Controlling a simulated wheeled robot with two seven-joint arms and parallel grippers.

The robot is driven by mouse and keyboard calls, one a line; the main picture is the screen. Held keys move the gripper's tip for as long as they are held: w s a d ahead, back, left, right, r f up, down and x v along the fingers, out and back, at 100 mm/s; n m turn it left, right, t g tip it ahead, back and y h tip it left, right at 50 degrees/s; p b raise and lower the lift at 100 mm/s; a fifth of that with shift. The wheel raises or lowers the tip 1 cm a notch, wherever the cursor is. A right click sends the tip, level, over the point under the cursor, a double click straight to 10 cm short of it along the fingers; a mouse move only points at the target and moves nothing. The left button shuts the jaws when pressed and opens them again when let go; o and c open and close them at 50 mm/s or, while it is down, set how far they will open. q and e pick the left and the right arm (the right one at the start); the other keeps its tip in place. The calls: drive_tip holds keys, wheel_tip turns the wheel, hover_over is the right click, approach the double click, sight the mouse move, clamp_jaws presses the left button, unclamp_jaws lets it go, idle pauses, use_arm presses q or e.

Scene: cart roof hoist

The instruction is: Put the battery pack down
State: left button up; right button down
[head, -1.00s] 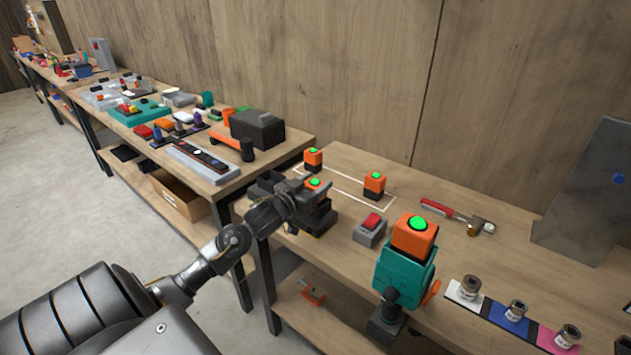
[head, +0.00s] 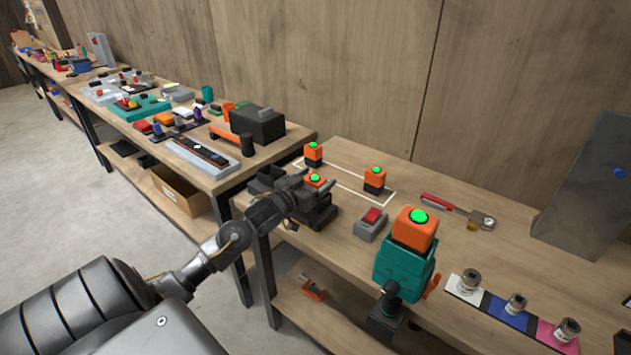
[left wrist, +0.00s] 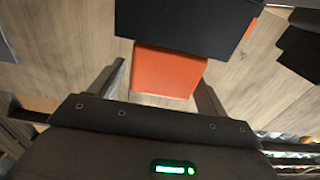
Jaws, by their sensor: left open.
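An orange battery pack (head: 315,179) with a green top stands at my left gripper (head: 313,185), over dark blocky shapes near the left end of the workbench. In the left wrist view the orange pack (left wrist: 166,70) lies between the two spread fingers, with a dark block beyond it. My left gripper is open around the pack. The fingers hide its lower part, so I cannot tell exactly what it rests on. Two similar packs stand at the white outline, one at the back (head: 313,152) and one farther right (head: 374,178). My right gripper is not in view.
A teal drill (head: 403,268) with an orange pack on top stands at the front. A grey box with a red button (head: 371,224), a red-handled tool (head: 458,211) and several small jars are on the workbench (head: 480,240). Bare wood shows inside the white outline.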

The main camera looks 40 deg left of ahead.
use_arm(q)
drive_tip(key=s+b, duration=0.1)
drive_tip(key=s, duration=0.9)
drive_tip(key=shift+s+d+r+b, duration=0.15)
drive_tip(key=shift+s+d+b, duration=0.1)
drive_tip(key=shift+s+b, duration=0.15)
drive_tip(key=shift+o, duration=0.4)
wheel_tip(320, 180, up, 5)
drive_tip(key=w+d+m+g+h+p, duration=0.1)
drive_tip(key=w+d+m+h+p, duration=0.15)
drive_tip(key=p, duration=0.25)
drive_tip(key=w+f+n, duration=0.1)
drive_tip(key=w+a+f+g+y+p, duration=0.1)
drive_tip(key=w+a+f+n+g+y+p, duration=0.1)
drive_tip(key=w+f, duration=0.1)
drive_tip(key=shift+a+n, duration=0.25)
drive_tip(key=shift+n, duration=0.1)
drive_tip(key=shift+w+f, duration=0.25)
drive_tip(key=shift+w, duration=0.35)
drive_tip(key=shift+w+a+p, duration=0.1)
drive_tip(key=shift+w+p, duration=0.2)
drive_tip(key=shift+w, duration=0.05)
drive_tip(key=x, duration=0.1)
drive_tip(key=p+x, duration=0.1)
drive_tip(key=x, duration=0.1)
drive_tip(key=shift+w+a+f, duration=0.1)
drive_tip(key=shift+w+a, duration=0.1)
drive_tip(key=shift+w, duration=0.1)
drive_tip(key=shift+w+f, duration=0.25)
drive_tip(key=shift+w, duration=0.2)
